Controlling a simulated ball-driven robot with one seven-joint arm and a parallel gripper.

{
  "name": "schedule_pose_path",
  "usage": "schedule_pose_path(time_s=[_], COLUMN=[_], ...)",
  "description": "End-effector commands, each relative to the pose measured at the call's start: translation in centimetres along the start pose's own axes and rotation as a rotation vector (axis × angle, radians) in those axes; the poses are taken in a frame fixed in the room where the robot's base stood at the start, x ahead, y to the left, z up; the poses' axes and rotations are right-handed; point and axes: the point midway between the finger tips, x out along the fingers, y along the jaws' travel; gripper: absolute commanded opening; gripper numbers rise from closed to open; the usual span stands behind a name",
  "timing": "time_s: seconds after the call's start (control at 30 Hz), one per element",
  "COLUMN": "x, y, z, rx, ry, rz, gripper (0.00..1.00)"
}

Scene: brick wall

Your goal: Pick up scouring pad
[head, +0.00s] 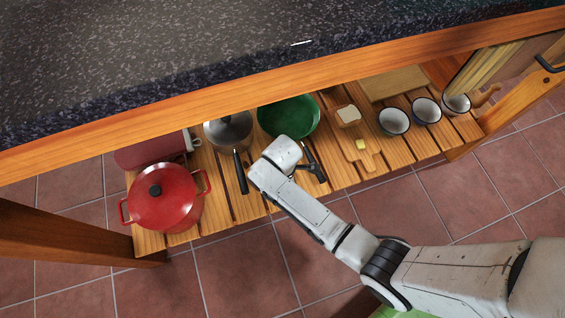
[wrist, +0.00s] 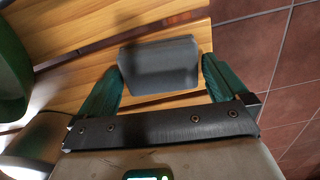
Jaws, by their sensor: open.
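A dark grey block, which I take to be the scouring pad (wrist: 158,66), lies on the wooden slats in the wrist view. My gripper (wrist: 161,66) is open, with one green finger on each side of the block. The left fingertip looks very close to the block's left end and the right fingertip close to its right end; I cannot tell if either touches. In the head view my gripper (head: 317,172) is over the front part of the slatted shelf (head: 345,178), and I cannot make out the pad there.
A green bowl or pan (head: 290,117) stands behind my gripper, with a steel pan (head: 228,130) and red pot (head: 165,196) to the left. A small board (head: 366,162), bread (head: 348,115) and white bowls (head: 393,121) are to the right. A dark counter (head: 180,60) overhangs the shelf.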

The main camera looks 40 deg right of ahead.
Motion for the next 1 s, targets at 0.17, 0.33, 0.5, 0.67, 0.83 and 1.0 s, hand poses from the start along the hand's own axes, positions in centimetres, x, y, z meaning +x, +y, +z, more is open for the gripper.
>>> schedule_pose_path(time_s=[0.17,0.33,0.5,0.67,0.83,1.0], x=[0.27,0.26,0.25,0.24,0.23,-0.31], y=[0.02,0.02,0.02,0.03,0.03,0.06], z=[-0.01,0.00,0.00,-0.01,0.00,-0.02], rx=[0.000,0.001,0.001,0.001,0.001,0.001], ry=[0.000,0.000,0.000,0.000,0.000,0.001], rz=[0.000,0.000,0.000,0.000,0.000,0.001], gripper=[1.00,0.90,0.74,0.61,0.60,0.60])
